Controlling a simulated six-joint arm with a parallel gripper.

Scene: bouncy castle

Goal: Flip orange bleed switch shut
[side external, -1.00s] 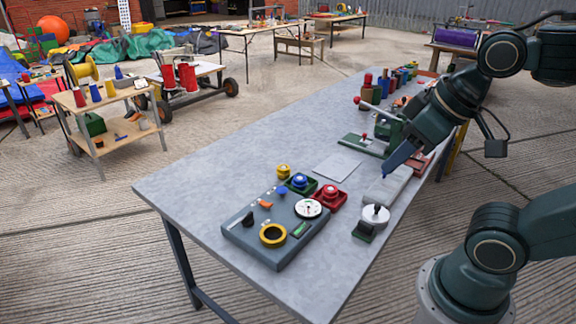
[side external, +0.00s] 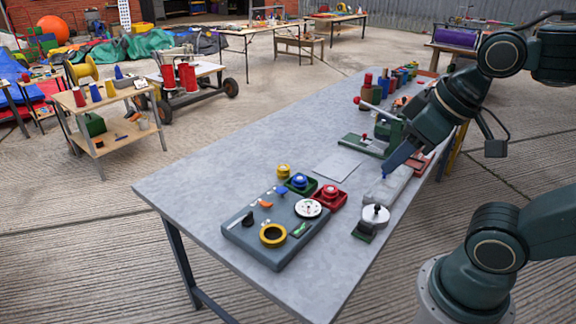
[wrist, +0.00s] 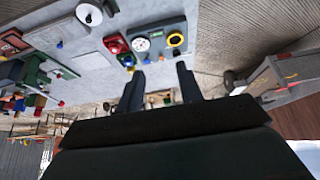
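The orange switch (side external: 266,204) is a small lever on top of the dark grey control panel (side external: 262,250), between a black switch (side external: 248,219) and a blue switch (side external: 281,190). Its exact setting is too small to tell.
The panel also carries a yellow ring (side external: 272,235) and a white dial (side external: 308,208). Green and red trays (side external: 328,205) with knobs sit behind it. A silver disc (side external: 376,214) stands right of it. The table's left side (side external: 210,185) is clear.

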